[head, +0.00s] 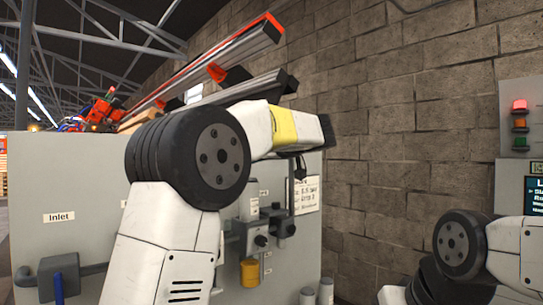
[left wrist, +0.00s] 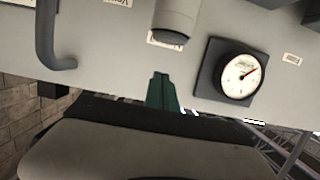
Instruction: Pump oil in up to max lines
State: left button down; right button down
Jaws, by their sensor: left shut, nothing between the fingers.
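The grey machine panel (head: 75,185) carries an Inlet label (head: 59,217), a blue pipe (head: 60,280), a grey valve-like fitting with dark knobs (head: 262,232) and a yellow cup-like part (head: 250,272). No max line or oil level can be made out. In the left wrist view a round gauge (left wrist: 241,80) with a red needle sits on a dark square mount. A grey cylinder (left wrist: 175,20) and a bent grey pipe (left wrist: 50,38) show beside it. My left gripper's teal fingers (left wrist: 162,92) are together and empty, in front of the panel. My right gripper is out of view.
My left arm hides the middle of the panel in the head view. A block wall (head: 400,120) stands behind. At right are a signal light with its red lamp lit (head: 520,106) and a partly hidden screen (head: 535,194). Metal rails (head: 225,60) slope above the panel.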

aim_at(255, 179)
pick_arm(q)
jog(key=shift+f, duration=2)
jog(key=shift+f, duration=1.1)
